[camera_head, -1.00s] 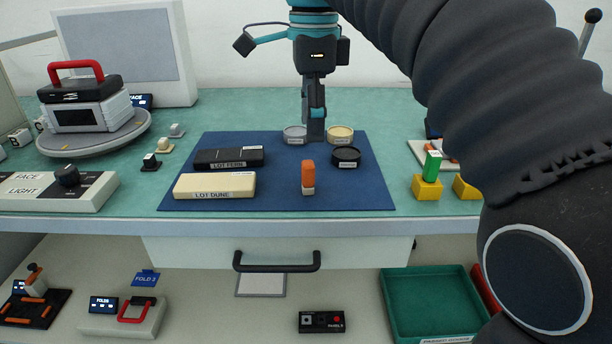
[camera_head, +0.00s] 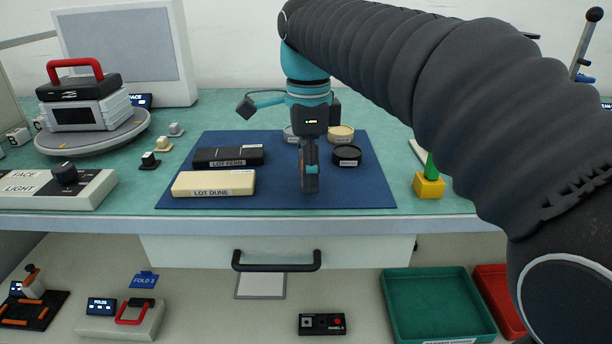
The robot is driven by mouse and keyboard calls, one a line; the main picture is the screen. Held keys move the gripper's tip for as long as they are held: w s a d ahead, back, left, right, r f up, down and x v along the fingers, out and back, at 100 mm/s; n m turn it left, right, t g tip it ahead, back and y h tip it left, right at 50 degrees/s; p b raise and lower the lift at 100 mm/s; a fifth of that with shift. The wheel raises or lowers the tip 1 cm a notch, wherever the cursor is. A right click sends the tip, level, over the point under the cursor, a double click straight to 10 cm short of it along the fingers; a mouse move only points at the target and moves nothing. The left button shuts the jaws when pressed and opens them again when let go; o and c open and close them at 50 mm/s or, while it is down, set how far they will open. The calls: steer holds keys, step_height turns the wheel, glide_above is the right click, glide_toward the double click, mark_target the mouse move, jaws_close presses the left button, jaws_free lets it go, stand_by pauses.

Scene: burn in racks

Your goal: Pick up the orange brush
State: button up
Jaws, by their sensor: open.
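The orange brush, an upright orange block on a pale base in the earlier frame, is hidden now behind my gripper. My gripper (camera_head: 310,187) points down over the front middle of the blue mat (camera_head: 350,197), at the place where the brush stood. It is open, but its fingers line up in this view, so I cannot tell whether they are around the brush.
A cream LOT DUNE box (camera_head: 214,184) and a black LOT FERN box (camera_head: 228,156) lie left of my gripper. A black round tin (camera_head: 346,154) and a cream tin (camera_head: 341,133) stand behind it to the right. A yellow block (camera_head: 429,186) is further right.

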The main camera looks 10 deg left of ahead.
jaws_close()
steer(key=shift+r, duration=0.15)
